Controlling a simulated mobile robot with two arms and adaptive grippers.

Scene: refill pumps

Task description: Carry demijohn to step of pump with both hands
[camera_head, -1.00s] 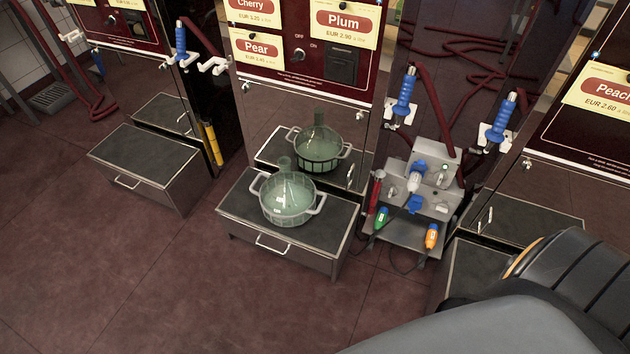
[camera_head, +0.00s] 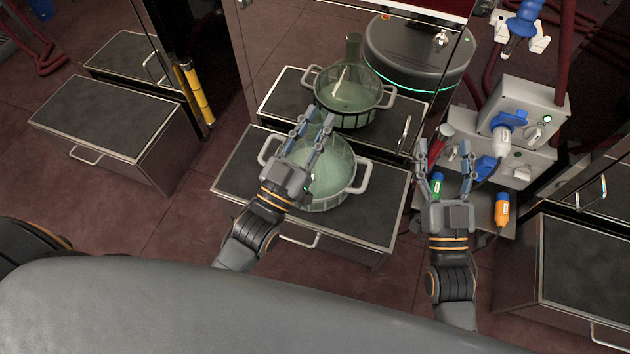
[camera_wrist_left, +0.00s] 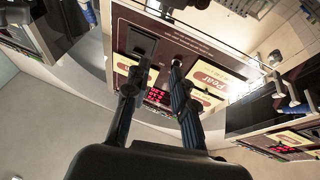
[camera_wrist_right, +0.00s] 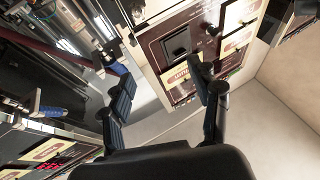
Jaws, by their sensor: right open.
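The demijohn (camera_head: 335,180), a pale green glass vessel in a basket with two white handles, stands on the dark-topped step (camera_head: 385,207) of the middle pump. Its reflection shows in the shiny pump front behind. My left gripper (camera_head: 316,123) is open and empty. It appears in front of the demijohn in the head view, hiding part of its left side; I cannot tell the height between them. My right gripper (camera_head: 443,155) is open and empty, to the right of the demijohn and apart from it. Both wrist views show spread fingers and pump panels, with no demijohn.
A second step (camera_head: 100,115) stands at the left and a third (camera_head: 590,265) at the right. A grey unit (camera_head: 520,130) with plugs, one orange (camera_head: 502,210), stands right of the middle step. The red floor between the left and middle steps is clear.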

